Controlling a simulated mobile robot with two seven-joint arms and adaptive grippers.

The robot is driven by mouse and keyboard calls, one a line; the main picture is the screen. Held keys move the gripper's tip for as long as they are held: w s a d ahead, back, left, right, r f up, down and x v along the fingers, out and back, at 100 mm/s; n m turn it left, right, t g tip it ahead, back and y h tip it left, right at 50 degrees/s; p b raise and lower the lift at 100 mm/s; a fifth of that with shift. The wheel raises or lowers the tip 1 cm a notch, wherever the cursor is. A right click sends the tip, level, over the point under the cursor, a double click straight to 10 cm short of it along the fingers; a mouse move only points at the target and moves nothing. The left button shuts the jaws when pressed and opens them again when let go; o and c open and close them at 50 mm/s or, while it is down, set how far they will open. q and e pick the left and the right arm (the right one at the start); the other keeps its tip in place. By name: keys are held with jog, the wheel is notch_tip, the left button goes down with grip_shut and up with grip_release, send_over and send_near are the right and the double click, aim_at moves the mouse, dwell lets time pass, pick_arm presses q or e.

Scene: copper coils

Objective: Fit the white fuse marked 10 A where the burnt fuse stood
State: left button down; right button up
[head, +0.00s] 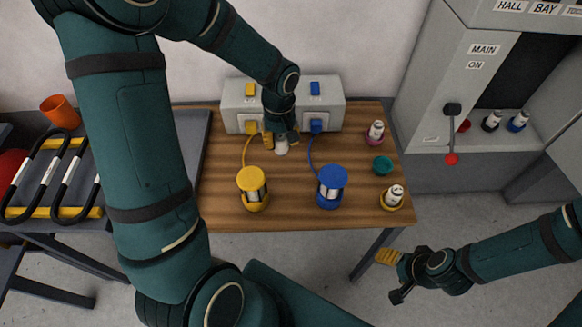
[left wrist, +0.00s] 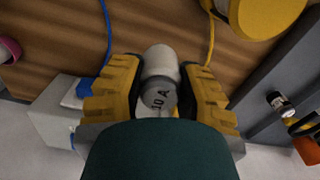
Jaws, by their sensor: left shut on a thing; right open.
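My left gripper (head: 281,139) is shut on the white fuse (head: 282,149), over the wooden table in front of the grey box with yellow and blue parts. In the left wrist view the fuse (left wrist: 160,78) lies between the yellow finger pads, and its grey end reads 10 A. In the cabinet at the right, a red socket (head: 464,125) looks empty. Beside it stand a fuse in a black socket (head: 491,121) and one in a blue socket (head: 518,121). No burnt fuse can be told for sure. My right gripper (head: 392,277) is open and empty, right of the table's front edge.
Yellow (head: 253,188) and blue (head: 331,187) coil units stand at the table's front, with wires to the grey box (head: 240,94). Fuses stand in pink (head: 374,141) and yellow (head: 390,205) holders; a teal holder (head: 382,166) looks empty. A red-knobbed lever (head: 452,135) hangs before the cabinet.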

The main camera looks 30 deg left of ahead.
aim_at(280, 155)
pick_arm(q)
jog(key=f, duration=0.2)
jog(key=f+b, duration=0.1)
jog(key=f, duration=0.1)
jog(key=s+f, duration=0.1)
jog(key=f, duration=0.2)
jog(key=shift+f, duration=0.1)
jog(key=shift+w+f+b, duration=0.15)
jog(key=shift+f+b, duration=0.3)
jog(key=shift+f, duration=1.2)
pick_arm(e)
jog(key=shift+s+f, duration=0.7)
jog(key=shift+f, duration=0.3)
jog(key=shift+f, duration=0.1)
pick_arm(q)
jog(key=shift+f, duration=0.2)
jog(key=c, duration=0.7)
grip_release()
jog(key=shift+r, duration=0.1)
